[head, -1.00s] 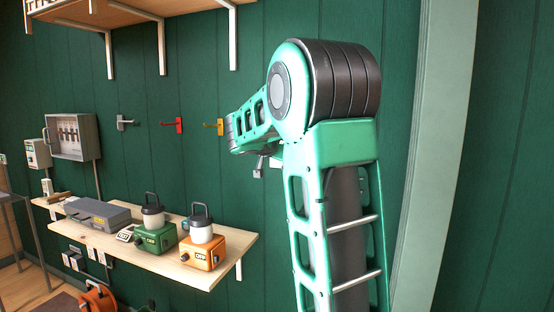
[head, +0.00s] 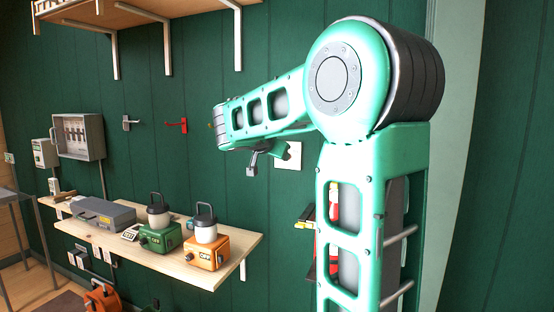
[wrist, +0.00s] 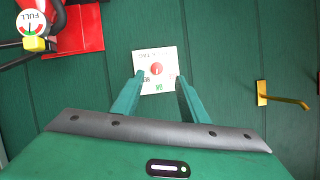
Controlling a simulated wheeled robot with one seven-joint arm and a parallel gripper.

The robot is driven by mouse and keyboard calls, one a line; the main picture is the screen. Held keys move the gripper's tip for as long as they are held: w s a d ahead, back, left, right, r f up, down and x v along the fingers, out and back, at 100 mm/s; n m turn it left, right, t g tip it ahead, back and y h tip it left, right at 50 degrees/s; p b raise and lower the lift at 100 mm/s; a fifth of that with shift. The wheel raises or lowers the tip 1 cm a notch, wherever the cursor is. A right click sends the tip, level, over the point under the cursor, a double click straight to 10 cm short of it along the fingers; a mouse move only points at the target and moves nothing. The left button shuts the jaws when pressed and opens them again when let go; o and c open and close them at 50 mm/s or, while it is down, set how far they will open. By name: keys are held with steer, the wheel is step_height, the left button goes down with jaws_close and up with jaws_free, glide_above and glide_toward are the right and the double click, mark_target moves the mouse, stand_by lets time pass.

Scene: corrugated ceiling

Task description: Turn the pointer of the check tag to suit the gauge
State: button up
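The check tag (wrist: 141,58) is a white square plate on the green wall, with a round red pointer (wrist: 157,69) at its middle and small marks below it. Which way the pointer faces is too small to tell. The tag also shows in the head view (head: 288,163), partly covered by my arm's end. My gripper (wrist: 160,80) is open and empty, its two teal fingers apart over the tag's lower left and right sides. Contact cannot be told. The round white gauge (wrist: 31,22), marked FULL, is at the wrist view's upper left; its needle is hard to read.
A red fire extinguisher (head: 334,203) is partly hidden behind my arm. A brass hook (wrist: 282,98) is right of the tag in the wrist view. A wooden shelf (head: 215,280) carries a green lantern unit (head: 160,237) and an orange one (head: 206,251).

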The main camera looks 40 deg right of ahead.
steer(key=shift+v, duration=1.55)
